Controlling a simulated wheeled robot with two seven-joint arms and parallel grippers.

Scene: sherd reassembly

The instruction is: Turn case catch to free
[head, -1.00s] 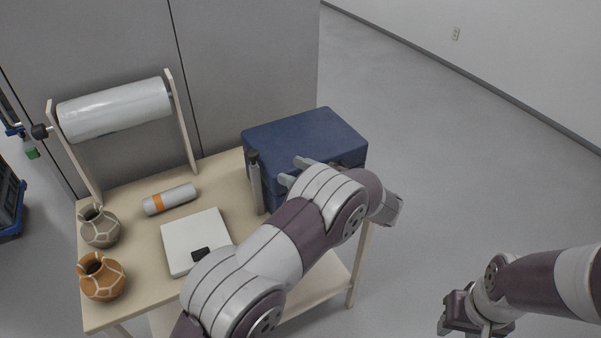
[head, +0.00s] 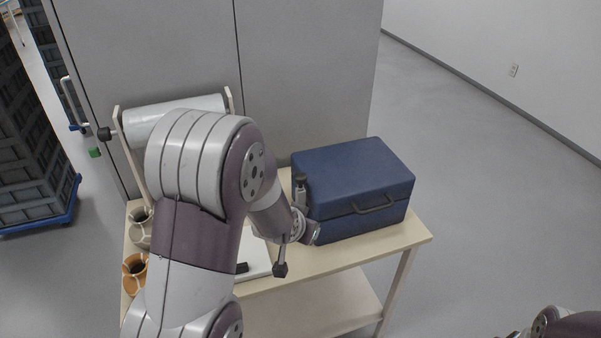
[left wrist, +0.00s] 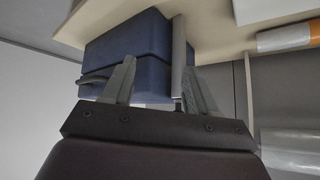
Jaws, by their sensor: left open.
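The dark blue case (head: 352,180) stands shut on the right part of the table, its handle (head: 376,205) on the front face. A grey upright bar with a dark top (head: 301,181) stands beside the case's left end. My left gripper (head: 299,229) is low beside that end. In the left wrist view the left gripper (left wrist: 159,63) is open, with the grey bar (left wrist: 179,48) showing between its fingers and the blue case (left wrist: 125,48) behind; contact cannot be told. I cannot clearly make out the catch. My right gripper (head: 513,334) is mostly cut off at the bottom right.
My left arm covers much of the table's left side. An orange pot (head: 135,274) and a grey-brown pot (head: 139,232) stand there, partly hidden. A white box (head: 257,260) lies left of the case. A white roll (head: 170,110) stands at the back. The table's right end (head: 415,236) is bare.

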